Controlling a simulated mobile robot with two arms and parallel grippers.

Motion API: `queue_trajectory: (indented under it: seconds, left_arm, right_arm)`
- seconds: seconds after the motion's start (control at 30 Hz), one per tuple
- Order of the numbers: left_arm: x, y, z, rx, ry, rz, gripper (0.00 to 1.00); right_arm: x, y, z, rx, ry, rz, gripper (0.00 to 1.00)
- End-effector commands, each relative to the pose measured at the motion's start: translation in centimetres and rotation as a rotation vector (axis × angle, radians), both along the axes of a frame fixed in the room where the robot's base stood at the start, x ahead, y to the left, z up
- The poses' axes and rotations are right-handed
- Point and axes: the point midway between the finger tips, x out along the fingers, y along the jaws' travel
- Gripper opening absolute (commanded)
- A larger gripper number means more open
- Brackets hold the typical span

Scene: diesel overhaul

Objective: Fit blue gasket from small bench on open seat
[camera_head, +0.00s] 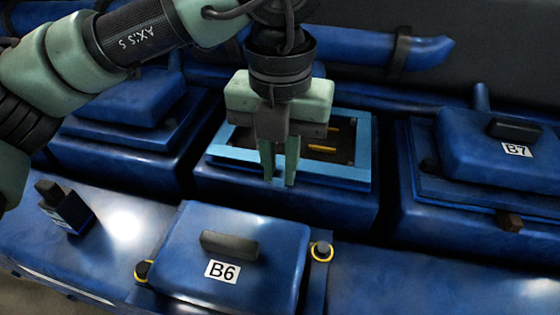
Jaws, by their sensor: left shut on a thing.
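The light blue gasket (345,172) is a rectangular frame lying at the top of the open seat (300,202), around its dark opening. It looks roughly lined up with the seat's rim; I cannot tell if it rests fully on it. My left gripper (279,178) points down from above and is shut on the gasket's front strip, left of its middle. The gripper hides part of the opening and the back strip. Yellow parts show inside the opening. My right gripper and the small bench are not in view.
A blue cover marked B6 (260,245) with a dark handle lies in front of the seat, with yellow-ringed parts beside it. A cover marked B7 (480,150) stands right, another cover (130,98) left. A small dark block (66,206) sits front left. A blue pipe (350,45) runs behind.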

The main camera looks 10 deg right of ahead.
Motion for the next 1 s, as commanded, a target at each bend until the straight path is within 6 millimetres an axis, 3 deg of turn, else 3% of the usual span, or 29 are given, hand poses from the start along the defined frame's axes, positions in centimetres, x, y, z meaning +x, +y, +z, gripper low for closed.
queue_trajectory:
  seconds: [1.0]
  left_arm:
    - [0.0,0.0,-1.9,0.0,0.0,0.001,0.0]
  right_arm:
    - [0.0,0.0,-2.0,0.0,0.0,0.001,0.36]
